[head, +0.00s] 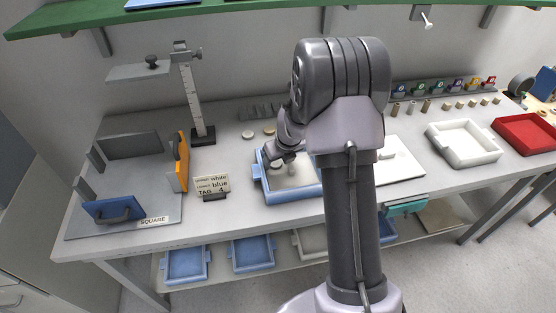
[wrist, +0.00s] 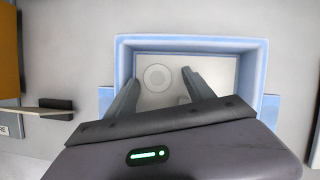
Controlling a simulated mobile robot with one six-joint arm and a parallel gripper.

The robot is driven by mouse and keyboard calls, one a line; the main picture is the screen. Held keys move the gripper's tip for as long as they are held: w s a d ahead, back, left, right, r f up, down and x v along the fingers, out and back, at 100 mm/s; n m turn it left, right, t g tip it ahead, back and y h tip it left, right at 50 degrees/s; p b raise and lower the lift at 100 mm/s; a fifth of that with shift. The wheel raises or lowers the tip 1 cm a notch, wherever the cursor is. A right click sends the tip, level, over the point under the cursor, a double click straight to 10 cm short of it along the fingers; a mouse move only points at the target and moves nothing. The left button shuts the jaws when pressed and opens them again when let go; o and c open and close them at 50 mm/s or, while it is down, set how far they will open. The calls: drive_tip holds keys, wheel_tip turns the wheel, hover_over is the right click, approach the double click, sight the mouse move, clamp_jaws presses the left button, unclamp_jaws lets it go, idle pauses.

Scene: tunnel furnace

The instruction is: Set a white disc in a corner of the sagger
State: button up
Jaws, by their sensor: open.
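The blue sagger (wrist: 264,65) has a pale floor and stands on the bench; its rim shows in the head view (head: 308,193), partly behind my arm. In the wrist view a white disc (wrist: 157,77) with a ring mark lies inside near the far left corner, a little off the walls. My gripper (wrist: 160,79) is open over the sagger, with one finger on each side of the disc. In the head view my gripper (head: 280,156) is low over the sagger's left part.
Two discs, one pale (head: 248,134) and one tan (head: 269,130), lie behind the sagger. A tag card (head: 212,184) reads white, blue, TAG 4. A height gauge (head: 195,95) and orange plate (head: 181,162) stand left. White (head: 479,160) and red (head: 528,148) trays stand right.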

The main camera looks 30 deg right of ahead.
drive_tip(key=p+v, duration=0.6)
drive_tip(key=v, duration=1.1)
drive_tip(key=shift+s+r+p, duration=0.15)
drive_tip(key=shift+p, duration=0.15)
drive_tip(key=s+a+r+n+b, duration=0.3)
drive_tip(key=s+a+r+n, duration=0.25)
drive_tip(key=a+n, duration=0.45)
drive_tip(key=s+a+r+n+y+b, duration=0.1)
drive_tip(key=s+a+n+b, duration=0.1)
drive_tip(key=s+a+n, duration=0.3)
drive_tip(key=s+a+r+n+t+y+b, duration=0.1)
drive_tip(key=s+a+n, duration=0.4)
drive_tip(key=s+n, duration=0.7)
drive_tip(key=n+b, duration=0.1)
drive_tip(key=n, duration=0.4)
drive_tip(key=shift+s+r, duration=0.35)
drive_tip(key=shift+s, duration=0.05)
